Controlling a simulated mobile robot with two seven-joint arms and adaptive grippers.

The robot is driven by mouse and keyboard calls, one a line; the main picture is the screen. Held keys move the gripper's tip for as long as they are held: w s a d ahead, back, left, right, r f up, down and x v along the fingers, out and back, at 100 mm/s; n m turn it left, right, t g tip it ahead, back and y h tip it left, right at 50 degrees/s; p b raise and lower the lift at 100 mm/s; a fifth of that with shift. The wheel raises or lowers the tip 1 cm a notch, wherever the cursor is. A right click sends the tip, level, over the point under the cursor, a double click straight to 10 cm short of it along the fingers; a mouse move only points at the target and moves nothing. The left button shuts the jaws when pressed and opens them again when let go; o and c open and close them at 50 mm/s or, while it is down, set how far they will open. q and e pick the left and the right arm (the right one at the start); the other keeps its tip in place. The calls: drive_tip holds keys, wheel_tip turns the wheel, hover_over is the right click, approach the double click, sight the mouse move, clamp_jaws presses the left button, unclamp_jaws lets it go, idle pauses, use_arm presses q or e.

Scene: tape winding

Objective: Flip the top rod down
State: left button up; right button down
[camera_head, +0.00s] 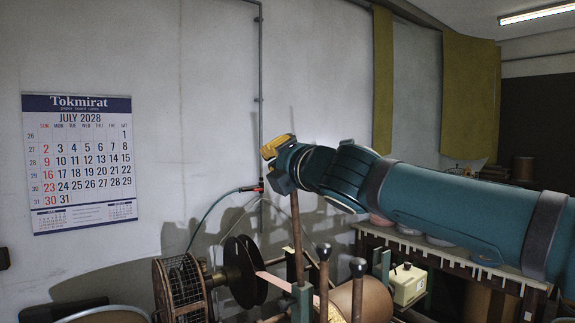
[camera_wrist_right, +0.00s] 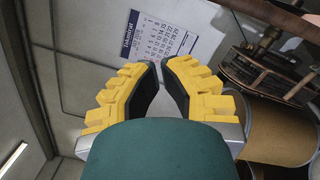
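A thin brown rod (camera_head: 297,235) stands upright above the winding machine in the head view. Its upper end shows faintly above my right gripper, and the gripper covers its middle. I take it as the top rod, though I cannot be sure. My right gripper (camera_head: 270,150) is at the rod's height, in front of it or against it; I cannot tell whether they touch. In the right wrist view, its yellow fingers (camera_wrist_right: 160,65) are a little apart, with only the wall between them. A dark bar (camera_wrist_right: 288,18) crosses that view's upper right corner. My left gripper is not in view.
Two knobbed rods (camera_head: 323,277) (camera_head: 357,290) stand near a brown roll (camera_head: 369,302). A black reel (camera_head: 244,272) and a caged drum (camera_head: 182,287) sit left. A table (camera_head: 452,258) stands right. A calendar (camera_head: 81,160) hangs on the wall. The upper space is free.

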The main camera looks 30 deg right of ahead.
drive_tip(key=w+d+r+p, duration=0.2)
drive_tip(key=w+d+p, duration=0.1)
drive_tip(key=w+p, duration=0.1)
drive_tip(key=shift+w, duration=0.65)
drive_tip(key=shift+r, duration=0.1)
